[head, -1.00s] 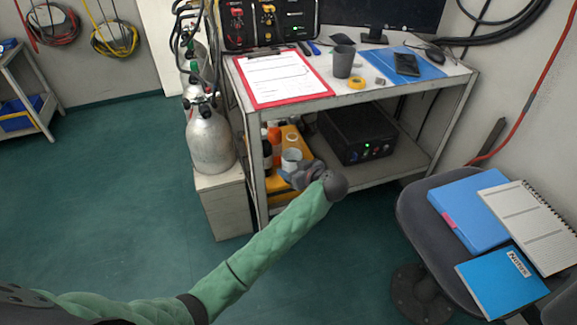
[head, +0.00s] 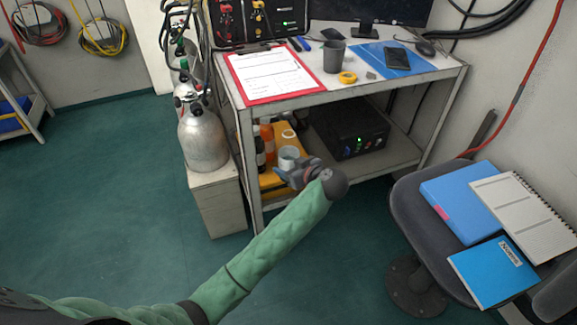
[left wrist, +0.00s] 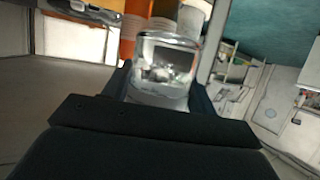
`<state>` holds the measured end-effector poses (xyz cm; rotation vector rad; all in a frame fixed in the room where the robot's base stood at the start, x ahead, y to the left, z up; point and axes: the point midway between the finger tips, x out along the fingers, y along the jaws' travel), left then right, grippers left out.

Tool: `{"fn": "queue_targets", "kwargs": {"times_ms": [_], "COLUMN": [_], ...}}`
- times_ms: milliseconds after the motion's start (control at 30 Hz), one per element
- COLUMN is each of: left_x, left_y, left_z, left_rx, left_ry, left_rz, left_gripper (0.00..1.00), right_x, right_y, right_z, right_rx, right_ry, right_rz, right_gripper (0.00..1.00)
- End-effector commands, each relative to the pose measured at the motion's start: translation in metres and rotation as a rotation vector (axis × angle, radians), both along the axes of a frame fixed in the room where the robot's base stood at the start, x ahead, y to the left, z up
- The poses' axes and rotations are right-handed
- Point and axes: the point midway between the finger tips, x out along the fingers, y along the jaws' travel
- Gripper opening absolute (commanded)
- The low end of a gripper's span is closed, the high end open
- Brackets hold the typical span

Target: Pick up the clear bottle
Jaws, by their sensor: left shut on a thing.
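The clear bottle (left wrist: 165,65) sits between the two fingers of my left gripper in the left wrist view, with its transparent body towards the camera. My left gripper (left wrist: 160,88) is shut on it. In the head view my left gripper (head: 288,174) is at the front of the cart's lower shelf. A pale container (head: 288,157) shows right beside its fingers; I cannot tell for sure whether this is the clear bottle. My right gripper is not in view.
Orange and dark bottles (head: 266,136) stand in a yellow tray (head: 272,181) on the lower shelf, left of a black box (head: 347,131). The cart's top (head: 310,93) is above. A chair (head: 411,199) with folders stands right. Open floor (head: 110,205) lies left.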

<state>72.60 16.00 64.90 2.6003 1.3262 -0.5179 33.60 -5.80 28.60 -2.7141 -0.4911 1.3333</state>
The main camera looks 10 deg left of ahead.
Motion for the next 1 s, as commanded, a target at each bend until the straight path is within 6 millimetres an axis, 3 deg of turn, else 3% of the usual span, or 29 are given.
{"fn": "queue_targets", "kwargs": {"times_ms": [267,1000], "left_x": [0.000,0.000], "left_y": [0.000,0.000], "left_z": [0.000,0.000], "left_rx": [-0.001,-0.001], "left_ry": [-0.001,-0.001], "left_rz": [0.000,0.000], "left_gripper": [0.29,0.29], "right_x": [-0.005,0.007], "right_y": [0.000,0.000], "right_z": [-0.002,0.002], "right_rx": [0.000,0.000], "right_ry": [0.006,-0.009], "right_rz": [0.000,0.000], "right_gripper": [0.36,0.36]}}
